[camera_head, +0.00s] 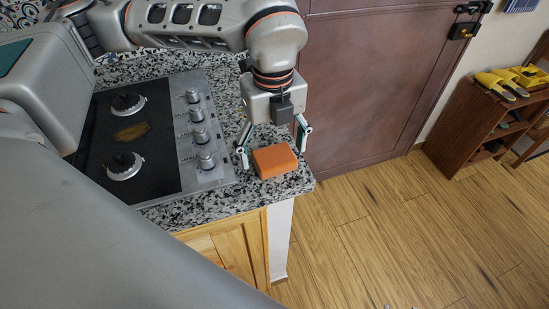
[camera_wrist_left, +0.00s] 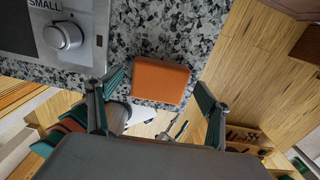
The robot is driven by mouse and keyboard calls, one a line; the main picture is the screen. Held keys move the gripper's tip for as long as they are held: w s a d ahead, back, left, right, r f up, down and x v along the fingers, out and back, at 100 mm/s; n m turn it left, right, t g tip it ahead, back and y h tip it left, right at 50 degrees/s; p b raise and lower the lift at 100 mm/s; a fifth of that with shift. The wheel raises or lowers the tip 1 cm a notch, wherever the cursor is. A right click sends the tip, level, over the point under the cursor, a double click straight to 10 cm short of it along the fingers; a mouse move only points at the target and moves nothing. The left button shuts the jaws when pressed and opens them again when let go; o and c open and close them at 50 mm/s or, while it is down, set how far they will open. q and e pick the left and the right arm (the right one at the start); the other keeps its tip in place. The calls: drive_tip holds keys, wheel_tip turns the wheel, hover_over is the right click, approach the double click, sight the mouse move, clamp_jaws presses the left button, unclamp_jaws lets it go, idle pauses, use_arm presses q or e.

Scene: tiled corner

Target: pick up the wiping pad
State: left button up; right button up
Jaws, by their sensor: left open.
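The wiping pad (camera_head: 275,160) is an orange block lying flat on the speckled granite counter, near its right front corner. My left gripper (camera_head: 273,145) is open and points down at the pad, with one finger to each side. In the left wrist view the pad (camera_wrist_left: 160,81) lies beyond and between the spread fingers of my left gripper (camera_wrist_left: 158,98). The fingers look apart from the pad. I cannot tell the exact height of the fingertips over the counter. My right gripper is not in view.
A cooktop (camera_head: 130,140) with burners and several knobs (camera_head: 203,150) lies left of the pad. The granite counter (camera_head: 225,200) ends just right of the pad, above the wooden floor (camera_head: 400,240). A brown door (camera_head: 375,80) stands behind, and a shoe shelf (camera_head: 475,125) stands at the right.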

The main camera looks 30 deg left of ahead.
sight(274, 154)
use_arm(q)
drive_tip(key=c, duration=1)
wheel_tip(274, 154, up, 20)
drive_tip(key=shift+r+p, duration=0.1)
drive_tip(key=shift+p, duration=0.6)
drive_tip(key=shift+c, duration=0.3)
